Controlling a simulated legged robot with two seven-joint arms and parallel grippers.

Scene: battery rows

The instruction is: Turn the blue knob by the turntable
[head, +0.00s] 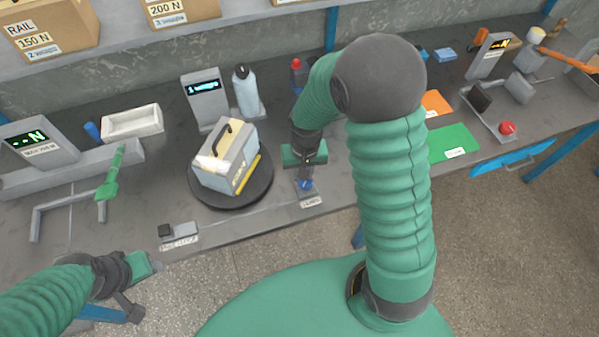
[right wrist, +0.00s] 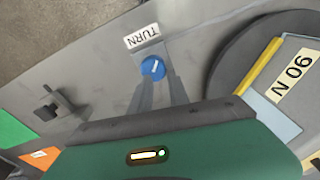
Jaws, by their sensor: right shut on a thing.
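The blue knob (head: 306,185) sits on the bench front, right of the dark round turntable (head: 262,192). A grey case (head: 225,160) with a dark handle and yellow trim stands on the turntable. My left gripper (head: 132,306) is low at the left, off the bench's front edge, away from the knob; its jaw opening is unclear.
A small display (head: 204,88) and a bottle (head: 245,90) stand behind the turntable.

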